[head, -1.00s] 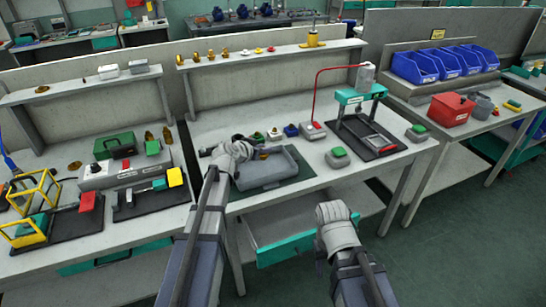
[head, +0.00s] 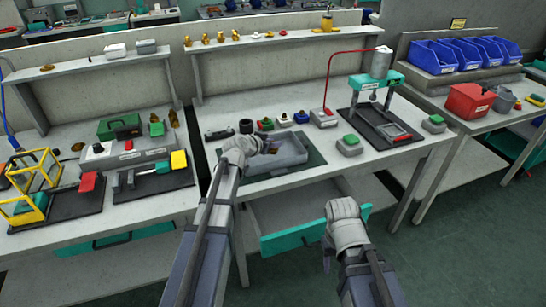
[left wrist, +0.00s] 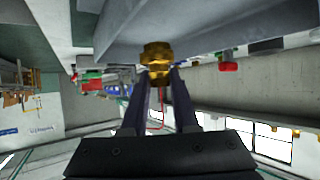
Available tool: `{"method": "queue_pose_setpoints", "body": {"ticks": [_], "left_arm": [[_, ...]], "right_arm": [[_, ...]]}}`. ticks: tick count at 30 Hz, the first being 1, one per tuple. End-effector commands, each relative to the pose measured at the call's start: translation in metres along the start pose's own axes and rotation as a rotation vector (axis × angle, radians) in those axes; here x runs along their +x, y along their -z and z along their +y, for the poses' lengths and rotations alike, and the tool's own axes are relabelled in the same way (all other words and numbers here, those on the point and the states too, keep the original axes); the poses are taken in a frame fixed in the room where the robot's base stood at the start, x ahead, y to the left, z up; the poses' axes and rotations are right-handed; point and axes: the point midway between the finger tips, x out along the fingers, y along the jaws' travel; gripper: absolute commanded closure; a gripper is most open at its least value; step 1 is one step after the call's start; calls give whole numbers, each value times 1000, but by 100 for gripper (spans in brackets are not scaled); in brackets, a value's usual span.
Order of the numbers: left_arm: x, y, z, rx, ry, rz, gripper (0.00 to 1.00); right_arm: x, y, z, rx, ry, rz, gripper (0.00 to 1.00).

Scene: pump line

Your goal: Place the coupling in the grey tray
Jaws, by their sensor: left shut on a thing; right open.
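The coupling is a brass-coloured piece (left wrist: 157,56) between the fingertips of my left gripper in the left wrist view. In the head view my left gripper (head: 269,143) is shut on it at the left part of the grey tray (head: 290,162), fingers pointing right. The coupling is hardly visible there, so I cannot tell whether it touches the tray. The tray lies on a dark green mat (head: 314,158) on the middle bench. My right gripper (head: 342,210) is in front of the bench, apart from everything; its fingers are mostly hidden.
Small parts, among them a black ring (head: 246,126) and a blue piece (head: 301,116), stand behind the tray. A green press (head: 370,88) stands to the right. A drawer (head: 310,222) is open below the bench. A shelf (head: 250,45) with brass parts runs behind.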

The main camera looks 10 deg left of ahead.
Motion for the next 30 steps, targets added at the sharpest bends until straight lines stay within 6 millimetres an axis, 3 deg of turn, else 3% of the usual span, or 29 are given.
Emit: {"method": "queue_pose_setpoints", "body": {"ticks": [4, 13, 26, 27, 30], "left_arm": [[2, -4, 0, 0, 0, 0, 100], [18, -33, 0, 0, 0, 0, 100], [19, -36, 0, 0, 0, 0, 100], [19, -34, 0, 0, 0, 0, 69], [19, -34, 0, 0, 0, 0, 57]], "right_arm": [[4, 0, 0, 0, 0, 0, 50], [38, 2, -4, 0, 0, 0, 50], [40, 2, -4, 0, 0, 0, 50], [39, 2, -4, 0, 0, 0, 50], [38, 2, -4, 0, 0, 0, 50]]}}
